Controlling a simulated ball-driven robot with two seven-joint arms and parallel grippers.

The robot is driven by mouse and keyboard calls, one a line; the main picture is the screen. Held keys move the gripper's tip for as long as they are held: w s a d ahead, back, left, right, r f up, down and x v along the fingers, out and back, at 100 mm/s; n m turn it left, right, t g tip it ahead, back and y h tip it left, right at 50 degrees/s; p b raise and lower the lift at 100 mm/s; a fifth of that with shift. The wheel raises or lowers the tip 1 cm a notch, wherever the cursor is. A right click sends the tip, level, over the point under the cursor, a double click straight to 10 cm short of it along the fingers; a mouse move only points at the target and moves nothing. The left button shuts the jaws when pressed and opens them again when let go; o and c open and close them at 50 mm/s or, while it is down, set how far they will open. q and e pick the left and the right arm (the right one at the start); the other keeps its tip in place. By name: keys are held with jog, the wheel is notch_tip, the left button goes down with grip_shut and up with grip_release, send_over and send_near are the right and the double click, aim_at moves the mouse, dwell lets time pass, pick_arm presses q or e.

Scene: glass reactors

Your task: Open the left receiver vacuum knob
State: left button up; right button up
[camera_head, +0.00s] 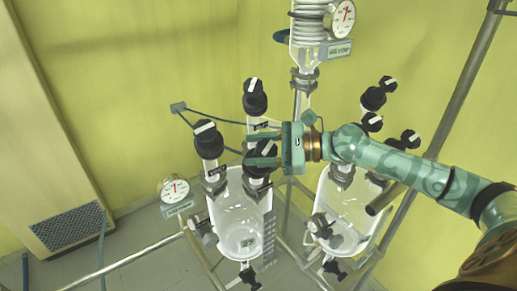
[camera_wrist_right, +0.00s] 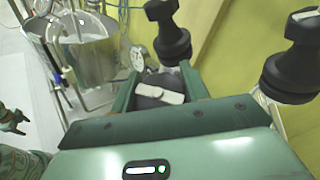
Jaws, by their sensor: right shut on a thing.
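The left receiver (camera_head: 225,222) is a clear glass vessel with several black knobs on top, each with a white bar. My right gripper (camera_head: 265,156) reaches in from the right and is shut on the front right black knob (camera_head: 263,147) of this receiver. In the right wrist view that knob (camera_wrist_right: 160,94) sits between the two fingers, its white bar nearly crosswise. The labels are too small to read, so I cannot tell which knob is marked vacuum.
Two other knobs stand close by, one at left (camera_head: 207,138) and one behind (camera_head: 255,97). A right receiver (camera_head: 350,200) with its own knobs stands under my right arm. A gauge (camera_head: 173,190) is at left, and a condenser column (camera_head: 305,52) rises behind.

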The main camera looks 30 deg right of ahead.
aim_at(272, 144)
jog(key=shift+r+n+g+y+p, duration=0.15)
jog(key=shift+n+g+p, duration=0.2)
jog(key=shift+n+g, duration=0.2)
jog(key=shift+r+n+g+y+p, duration=0.1)
jog(key=shift+n+g+y+p, duration=0.05)
jog(key=shift+n+g+p, duration=0.3)
jog(key=n+g+p, duration=0.4)
jog(key=g+p, duration=0.1)
jog(key=shift+s+a+f+n, duration=0.1)
jog(key=shift+s+a+n, duration=0.05)
jog(key=shift+s+n, duration=0.2)
jog(key=shift+s+f+n+g+h+p, duration=0.2)
jog(key=shift+n+g+h+p, duration=0.3)
jog(key=shift+n+g+p, duration=0.55)
jog(key=shift+f+n+g+p, duration=0.2)
jog(key=shift+n+g+p, duration=0.15)
jog(key=shift+p, duration=0.1)
jog(key=shift+f+h, duration=0.1)
jog(key=shift+h, duration=0.2)
jog(key=o, duration=1)
jog(key=shift+d, duration=0.4)
jog(key=b+v, duration=0.2)
jog(key=v, duration=0.5)
jog(key=shift+a, duration=0.15)
